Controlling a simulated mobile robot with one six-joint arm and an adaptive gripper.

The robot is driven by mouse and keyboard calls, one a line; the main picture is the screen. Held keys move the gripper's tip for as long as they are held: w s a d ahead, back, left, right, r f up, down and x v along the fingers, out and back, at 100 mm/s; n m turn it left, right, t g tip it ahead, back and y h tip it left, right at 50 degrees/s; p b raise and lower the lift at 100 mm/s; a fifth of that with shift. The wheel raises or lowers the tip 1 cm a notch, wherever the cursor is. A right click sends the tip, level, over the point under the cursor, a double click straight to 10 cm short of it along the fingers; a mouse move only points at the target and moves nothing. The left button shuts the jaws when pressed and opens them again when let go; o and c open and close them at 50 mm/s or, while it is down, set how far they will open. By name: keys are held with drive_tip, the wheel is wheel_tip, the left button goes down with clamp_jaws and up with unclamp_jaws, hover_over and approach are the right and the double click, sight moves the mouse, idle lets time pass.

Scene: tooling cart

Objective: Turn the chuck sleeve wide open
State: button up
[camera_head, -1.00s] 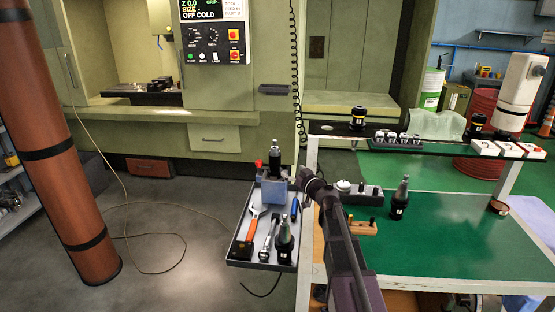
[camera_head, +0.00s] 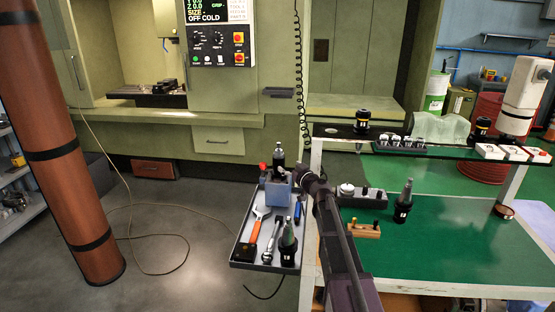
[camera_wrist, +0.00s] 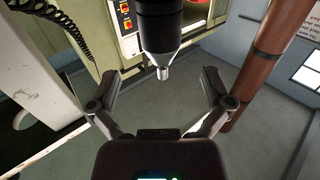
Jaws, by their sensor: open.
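A black chuck (camera_head: 279,159) stands upright in a blue holding block (camera_head: 279,192) on the grey side tray. In the wrist view the chuck shows as a dark round body (camera_wrist: 160,25) with a bright metal tip, coming in from the top edge. I cannot make out its sleeve from its body. My gripper (camera_wrist: 160,76) is open, one finger on each side of the tip and apart from it. In the head view my gripper (camera_head: 301,180) is beside the block, to its right; its fingers are hard to see there.
The grey tray (camera_head: 240,254) also holds an orange-handled wrench (camera_head: 255,228), a ratchet (camera_head: 270,243) and a dark tool holder (camera_head: 288,245). A raised shelf (camera_head: 345,131) crosses behind.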

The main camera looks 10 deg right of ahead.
sight(282, 161)
drive_tip(key=x, duration=0.8)
